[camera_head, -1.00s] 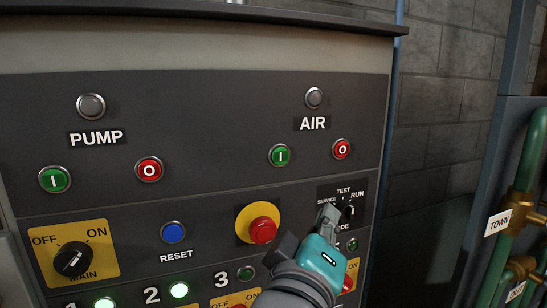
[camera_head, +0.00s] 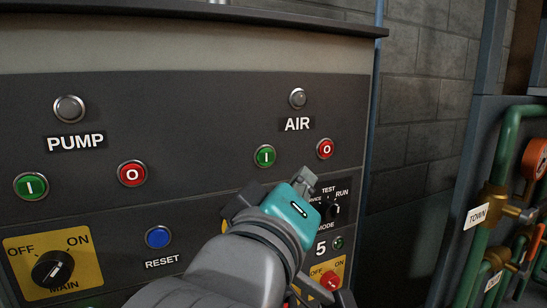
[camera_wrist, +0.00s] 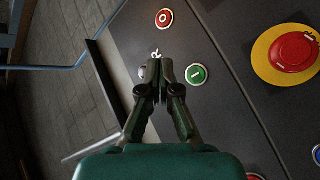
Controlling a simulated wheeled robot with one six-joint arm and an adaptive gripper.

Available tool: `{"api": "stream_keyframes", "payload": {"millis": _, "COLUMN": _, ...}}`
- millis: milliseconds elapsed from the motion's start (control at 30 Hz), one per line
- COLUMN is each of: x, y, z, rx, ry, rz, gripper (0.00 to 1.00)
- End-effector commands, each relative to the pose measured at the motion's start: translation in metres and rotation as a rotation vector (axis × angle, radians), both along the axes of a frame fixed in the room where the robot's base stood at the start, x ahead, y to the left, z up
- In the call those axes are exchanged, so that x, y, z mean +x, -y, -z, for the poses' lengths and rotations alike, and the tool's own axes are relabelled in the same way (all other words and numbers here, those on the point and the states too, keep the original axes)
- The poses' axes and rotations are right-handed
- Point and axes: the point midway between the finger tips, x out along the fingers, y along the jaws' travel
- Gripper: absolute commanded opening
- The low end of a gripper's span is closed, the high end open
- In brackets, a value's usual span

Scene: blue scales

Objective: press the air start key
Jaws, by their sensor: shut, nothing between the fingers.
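The air start key is the green button marked I (camera_head: 265,156), below and left of the AIR label (camera_head: 297,124) on the dark panel. It also shows in the wrist view (camera_wrist: 197,74), just right of my fingertips. My gripper (camera_head: 306,179) is shut and empty, below and right of the green key in the head view. In the wrist view its closed fingers (camera_wrist: 158,70) partly cover the AIR label and the lamp. I cannot tell how far the tips are from the panel.
The red O button (camera_head: 325,149) sits right of the green key. The grey AIR lamp (camera_head: 298,98) is above. A red mushroom button on a yellow disc (camera_wrist: 295,52) is nearby, hidden by my arm in the head view. The MODE switch (camera_head: 333,209) is below right.

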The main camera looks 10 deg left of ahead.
Motion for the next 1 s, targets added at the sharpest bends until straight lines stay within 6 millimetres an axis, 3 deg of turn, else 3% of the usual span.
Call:
{"api": "stream_keyframes", "payload": {"millis": 600, "x": 0.058, "y": -0.039, "z": 0.0, "rx": -0.002, "ry": -0.002, "rz": 0.0, "gripper": 0.0}}
{"api": "stream_keyframes", "payload": {"millis": 1000, "x": 0.069, "y": -0.047, "z": 0.0, "rx": 0.0, "ry": -0.001, "rz": -0.001, "gripper": 0.0}}
